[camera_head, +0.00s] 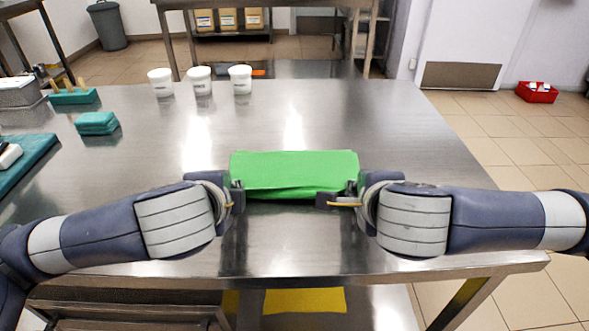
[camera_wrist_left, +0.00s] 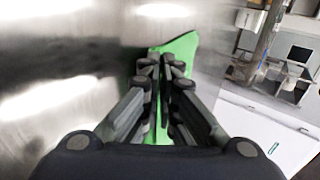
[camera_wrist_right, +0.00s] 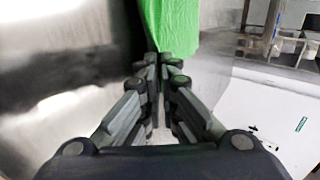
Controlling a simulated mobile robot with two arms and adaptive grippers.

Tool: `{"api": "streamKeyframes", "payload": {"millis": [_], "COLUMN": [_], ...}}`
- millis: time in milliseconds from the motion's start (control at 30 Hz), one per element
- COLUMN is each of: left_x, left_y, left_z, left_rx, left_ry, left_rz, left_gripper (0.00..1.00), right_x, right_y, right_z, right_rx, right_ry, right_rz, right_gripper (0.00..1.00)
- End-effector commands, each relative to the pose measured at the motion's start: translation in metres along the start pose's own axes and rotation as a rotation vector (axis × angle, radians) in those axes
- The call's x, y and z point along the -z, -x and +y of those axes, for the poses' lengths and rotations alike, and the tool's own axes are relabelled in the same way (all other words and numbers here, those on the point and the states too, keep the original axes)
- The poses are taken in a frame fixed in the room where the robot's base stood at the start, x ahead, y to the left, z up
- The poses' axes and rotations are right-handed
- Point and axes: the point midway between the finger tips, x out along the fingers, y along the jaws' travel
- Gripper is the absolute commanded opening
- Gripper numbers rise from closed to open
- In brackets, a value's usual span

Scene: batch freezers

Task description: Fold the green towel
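The green towel (camera_head: 293,172) lies as a folded, layered rectangle near the middle front of the steel table. My left gripper (camera_head: 236,197) is at its left near corner, and my right gripper (camera_head: 347,197) is at its right near corner. In the left wrist view the fingers (camera_wrist_left: 161,66) are nearly together, with green cloth (camera_wrist_left: 181,46) between and beyond them. In the right wrist view the fingertips (camera_wrist_right: 161,60) are close together at the edge of the towel (camera_wrist_right: 170,25). The exact contact there is partly hidden by the fingers.
Three white cups (camera_head: 200,80) stand at the back left of the steel table (camera_head: 350,110). The table behind and right of the towel is clear.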

Motion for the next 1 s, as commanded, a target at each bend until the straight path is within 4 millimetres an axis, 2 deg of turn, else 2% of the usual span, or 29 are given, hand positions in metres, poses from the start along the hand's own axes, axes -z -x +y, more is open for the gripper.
{"api": "streamKeyframes", "payload": {"millis": [133, 433, 467, 600, 1000], "left_x": [0.0, -0.0001, -0.0001, 0.0, 0.0004], "left_y": [-0.0006, -0.0001, -0.0001, -0.0001, 0.0017], "left_z": [0.0064, 0.0063, 0.0063, 0.0062, 0.0042], "left_rx": [0.027, 0.035, 0.035, 0.034, 0.035], "left_ry": [0.001, 0.002, 0.002, 0.002, 0.002], "left_rz": [0.002, 0.002, 0.002, 0.002, 0.003], "left_gripper": [0.0, 0.0, 0.05, 0.37, 0.37], "right_x": [0.0, 0.0001, 0.0001, 0.0, -0.0002], "right_y": [-0.0007, -0.0001, -0.0002, -0.0002, 0.0016], "right_z": [0.0062, 0.0063, 0.0063, 0.0063, 0.004], "right_rx": [0.027, 0.035, 0.035, 0.034, 0.035], "right_ry": [0.001, 0.0, 0.0, 0.0, 0.0], "right_rz": [-0.001, 0.0, 0.0, -0.001, -0.001], "right_gripper": [0.0, 0.0, 0.05, 0.36, 0.37]}}
